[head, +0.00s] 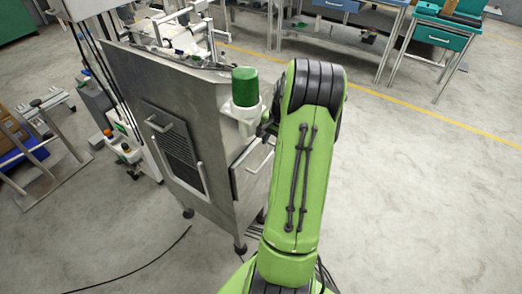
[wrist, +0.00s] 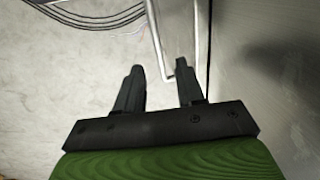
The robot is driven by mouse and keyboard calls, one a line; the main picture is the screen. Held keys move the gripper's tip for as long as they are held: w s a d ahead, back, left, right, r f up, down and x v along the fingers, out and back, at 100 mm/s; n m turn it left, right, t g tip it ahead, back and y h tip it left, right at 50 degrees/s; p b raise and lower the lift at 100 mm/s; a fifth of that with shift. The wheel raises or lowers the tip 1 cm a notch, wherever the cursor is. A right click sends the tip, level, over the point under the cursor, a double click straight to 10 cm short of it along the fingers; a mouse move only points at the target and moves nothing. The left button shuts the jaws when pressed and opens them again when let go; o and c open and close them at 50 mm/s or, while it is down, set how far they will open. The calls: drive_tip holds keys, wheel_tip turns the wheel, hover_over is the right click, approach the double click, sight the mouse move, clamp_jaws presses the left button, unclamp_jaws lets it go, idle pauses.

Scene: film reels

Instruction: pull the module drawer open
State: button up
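My gripper (wrist: 159,68) is open in the wrist view, its two dark fingers apart. A thin metal bar handle (wrist: 157,40) runs down between and beyond the fingertips, then bends toward a grey metal panel (wrist: 255,75) on the right. Nothing is visibly gripped; whether a finger touches the bar is unclear. In the head view, the steel cabinet (head: 140,90) has a panel with a bar handle (head: 262,160) on its right face, partly covered by my green arm (head: 300,170). I cannot tell which panel is the module drawer. My fingers are hidden in this view.
The cabinet's left face has another bar handle (head: 168,125) and a vented panel (head: 182,160). A cart (head: 40,165) stands at far left. Workbenches with blue (head: 338,4) and teal (head: 440,37) drawers line the back. The floor on the right is clear. A black cable (head: 150,265) lies in front.

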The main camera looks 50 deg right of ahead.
sight(267, 157)
drive_tip(key=f, duration=0.2)
drive_tip(key=f+b, duration=0.1)
drive_tip(key=f, duration=0.1)
drive_tip(key=w+f+b, duration=0.1)
drive_tip(key=f, duration=0.1)
drive_tip(key=shift+a+f, duration=0.1)
drive_tip(key=shift+f, duration=0.15)
drive_tip(key=shift+c, duration=0.5)
clamp_jaws()
